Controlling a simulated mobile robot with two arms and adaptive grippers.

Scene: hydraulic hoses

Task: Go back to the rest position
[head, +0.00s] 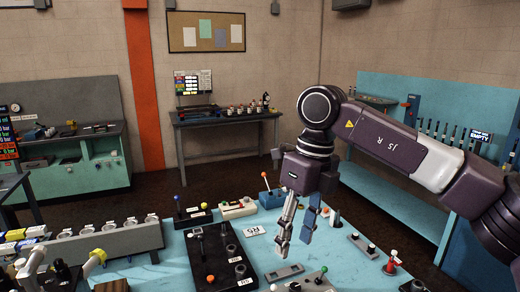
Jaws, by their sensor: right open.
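My right gripper (295,242) hangs down from my right arm, which comes in from the right side of the head view. Its two fingers are apart, with nothing between them. It is above the light blue table (205,218), in front of a lever with an orange knob (265,182). My left gripper does not show in the head view.
The table holds a black valve block (213,262), a grey rack (110,242) of fittings, and a red-based lever (391,264) with a white knob. Benches stand along the walls, including a dark one (222,118). Dark floor (165,182) lies between.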

